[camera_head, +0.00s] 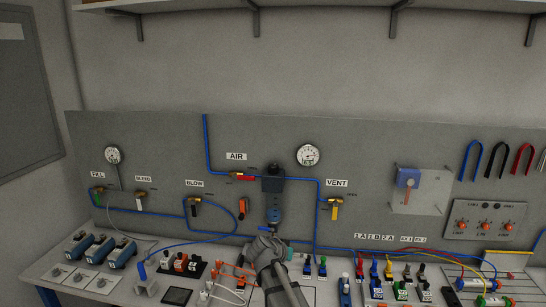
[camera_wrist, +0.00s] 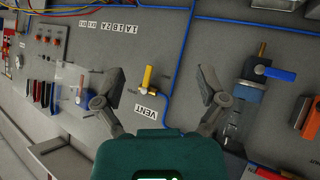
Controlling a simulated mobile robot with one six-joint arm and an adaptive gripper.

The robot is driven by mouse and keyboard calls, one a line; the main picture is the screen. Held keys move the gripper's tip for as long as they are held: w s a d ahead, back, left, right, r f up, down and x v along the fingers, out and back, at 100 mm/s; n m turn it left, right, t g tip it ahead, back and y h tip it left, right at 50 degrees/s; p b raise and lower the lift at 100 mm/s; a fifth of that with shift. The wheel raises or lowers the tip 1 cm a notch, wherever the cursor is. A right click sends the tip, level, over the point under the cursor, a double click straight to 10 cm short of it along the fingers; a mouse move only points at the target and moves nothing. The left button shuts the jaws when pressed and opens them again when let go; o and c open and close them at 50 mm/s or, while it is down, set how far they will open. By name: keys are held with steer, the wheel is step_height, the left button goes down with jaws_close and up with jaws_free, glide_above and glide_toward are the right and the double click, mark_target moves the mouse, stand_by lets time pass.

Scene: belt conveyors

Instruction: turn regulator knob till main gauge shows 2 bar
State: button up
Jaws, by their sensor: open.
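I cannot make out the knob clearly. A round white gauge (camera_head: 308,155) sits to its upper right; its needle is too small to read. My gripper (camera_head: 267,241) is in front of the panel, low below the regulator. In the wrist view my gripper (camera_wrist: 160,78) has its fingers wide apart, with nothing held.
The VENT valve (camera_head: 334,208) has a yellow handle; it shows between my fingers in the wrist view (camera_wrist: 148,79). A smaller gauge (camera_head: 112,155) is at the left. A shelf (camera_head: 330,8) runs above.

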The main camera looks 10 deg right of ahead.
steer(key=w+a+r+m+t+h+p, duration=0.15)
steer(key=w+a+r+t+p, duration=0.3)
steer(key=w+r, duration=0.6)
steer(key=t+p, duration=0.4)
glide_toward(272, 170)
steer(key=s+a, duration=0.1)
steer(key=shift+s+a+f, duration=0.1)
steer(key=shift+s+a, duration=0.05)
steer(key=shift+a, duration=0.05)
steer(key=x, duration=1.4)
steer(key=shift+s, duration=0.1)
steer(key=c, duration=1.2)
steer(key=shift+o, duration=0.2)
